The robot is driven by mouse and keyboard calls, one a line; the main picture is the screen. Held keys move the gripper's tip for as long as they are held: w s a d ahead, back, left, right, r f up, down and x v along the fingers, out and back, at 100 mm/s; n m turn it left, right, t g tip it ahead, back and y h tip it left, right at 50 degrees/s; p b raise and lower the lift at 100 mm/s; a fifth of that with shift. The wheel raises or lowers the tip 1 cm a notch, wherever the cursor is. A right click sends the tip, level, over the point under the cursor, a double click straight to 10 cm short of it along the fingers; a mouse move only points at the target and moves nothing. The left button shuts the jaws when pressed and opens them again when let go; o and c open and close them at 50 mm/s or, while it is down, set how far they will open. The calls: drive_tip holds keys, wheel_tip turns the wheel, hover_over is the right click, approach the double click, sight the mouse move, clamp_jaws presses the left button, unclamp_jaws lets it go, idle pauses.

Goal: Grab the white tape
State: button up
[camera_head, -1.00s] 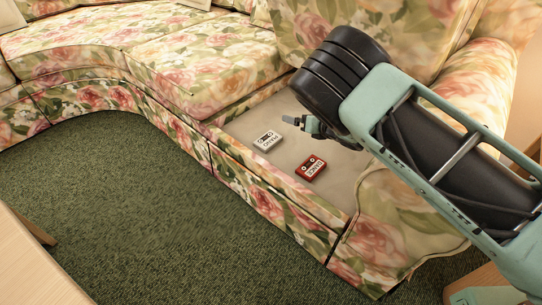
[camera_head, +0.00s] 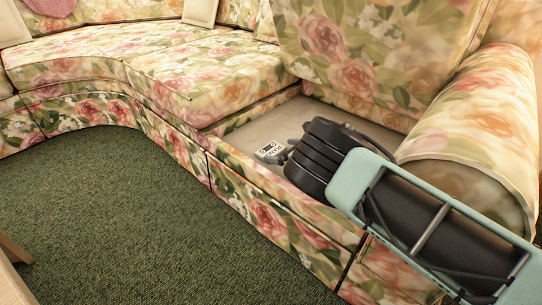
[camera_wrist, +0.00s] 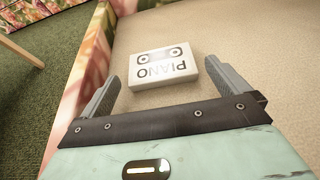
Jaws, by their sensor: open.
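Nothing is in the gripper. In the head view the white tape (camera_head: 270,151) shows just left of my gripper (camera_head: 288,150), which is partly hidden by my own arm.
The beige sofa base (camera_head: 236,136) is bounded by a floral front edge (camera_head: 262,205), a raised floral cushion (camera_head: 365,50) behind and a rolled armrest (camera_head: 485,120) at right. Green carpet (camera_head: 130,220) lies in front. The base around the tape is bare in the wrist view.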

sight(269, 149)
drive_tip(key=b+x, duration=0.1)
drive_tip(key=x, duration=0.1)
drive_tip(key=b+x, duration=0.2)
drive_tip(key=shift+f, duration=0.3)
drive_tip(key=shift+w+a+b, duration=0.2)
drive_tip(key=shift+a+b, duration=0.15)
drive_tip(key=shift+b, duration=0.05)
drive_tip(key=c, duration=0.7)
drive_tip(key=shift+r, duration=0.15)
